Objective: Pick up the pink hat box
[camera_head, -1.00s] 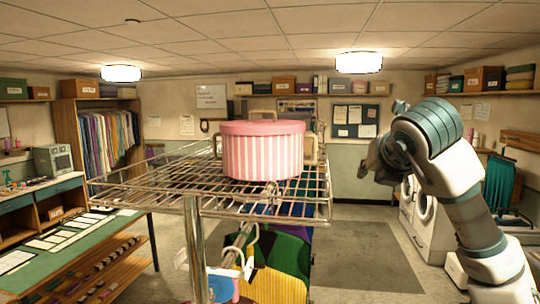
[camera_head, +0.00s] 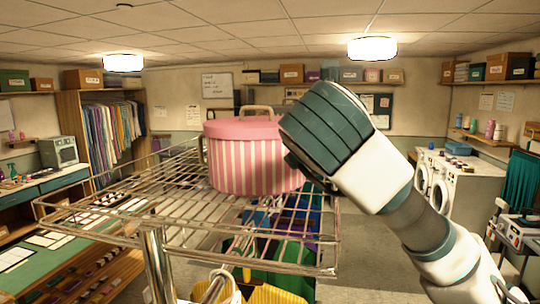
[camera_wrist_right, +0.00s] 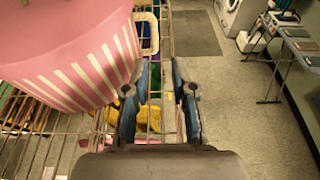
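The pink hat box (camera_head: 245,165) is round, with white stripes, a plain pink lid and cream handles. It stands upright on a wire rack shelf (camera_head: 100,215). My right arm reaches in from the right and its wrist covers the box's right edge in the head view. In the right wrist view the hat box (camera_wrist_right: 65,50) fills the upper left, with a cream side handle (camera_wrist_right: 154,20) just ahead of the fingertips. My right gripper (camera_wrist_right: 160,72) is open and empty, with a gap between its fingers. My left gripper is not in view.
Colourful cloth hangs below the rack, and a green-topped table (camera_head: 60,255) stands to the left. White washing machines (camera_head: 445,185) stand at the back right. The floor (camera_head: 355,240) right of the rack is clear.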

